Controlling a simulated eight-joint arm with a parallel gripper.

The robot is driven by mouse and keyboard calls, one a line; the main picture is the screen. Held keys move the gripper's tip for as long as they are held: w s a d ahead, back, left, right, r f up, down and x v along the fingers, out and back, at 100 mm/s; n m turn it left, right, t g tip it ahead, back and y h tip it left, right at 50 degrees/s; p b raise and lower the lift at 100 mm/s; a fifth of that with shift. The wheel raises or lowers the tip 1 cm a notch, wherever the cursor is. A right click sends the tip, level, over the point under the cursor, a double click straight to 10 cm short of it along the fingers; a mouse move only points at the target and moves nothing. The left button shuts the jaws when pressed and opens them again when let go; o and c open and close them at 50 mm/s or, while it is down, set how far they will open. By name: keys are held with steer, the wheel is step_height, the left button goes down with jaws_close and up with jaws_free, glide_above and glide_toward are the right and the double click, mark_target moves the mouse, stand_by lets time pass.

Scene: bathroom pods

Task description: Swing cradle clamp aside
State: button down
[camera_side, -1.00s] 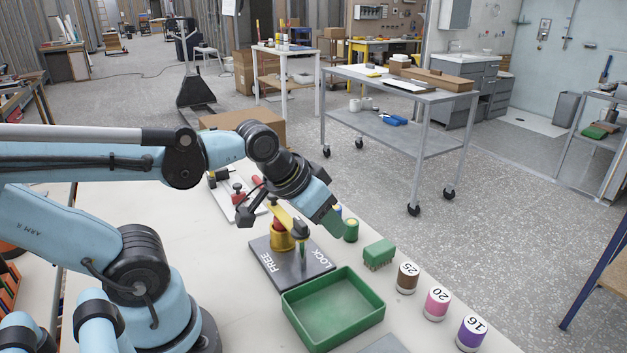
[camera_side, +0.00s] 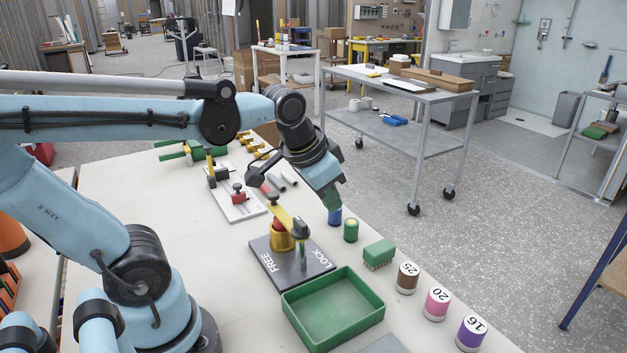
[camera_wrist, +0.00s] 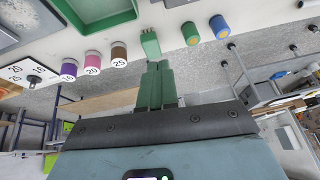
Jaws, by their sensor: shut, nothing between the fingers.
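The clamp's yellow arm (camera_side: 282,212) lies over a brass post (camera_side: 282,239) on a dark base plate (camera_side: 268,250) marked FREE and LOCK. A dark knob (camera_side: 300,228) sits at the arm's end on the LOCK side, above a green pin. A red part shows by the post under the arm. My gripper (camera_side: 333,205) is above and behind the clamp, to its right, apart from it. Its green fingers (camera_wrist: 160,82) are together and empty in the wrist view, where the clamp does not show.
A green tray (camera_side: 375,303) stands just in front of the plate. A green block (camera_side: 379,252), a green-sided pot (camera_side: 350,230), a blue one (camera_side: 335,216) and numbered pots (camera_side: 437,304) line the right edge. A rail fixture (camera_side: 237,200) lies behind left.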

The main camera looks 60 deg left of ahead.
steer(key=w+a+r+m+g, duration=0.1)
steer(key=w+a+r+g, duration=0.1)
steer(key=a, duration=0.5)
steer(key=w+a+r+m+g, duration=0.1)
steer(key=w+a+r+g, duration=0.2)
steer(key=w+a+g, duration=0.2)
steer(key=shift+w+a+g, duration=0.3)
steer(key=shift+a+g, duration=0.6)
steer(key=shift+g, duration=0.3)
glide_above(277, 203)
steer(key=w, duration=0.3)
step_height(277, 203, down, 9)
steer(key=shift+d, duration=0.3)
steer(key=shift+s+f, duration=0.1)
steer(key=shift+s, duration=0.05)
steer(key=shift+s+a+n, duration=0.1)
steer(key=shift+s+n, duration=0.2)
steer(key=shift+n, duration=0.1)
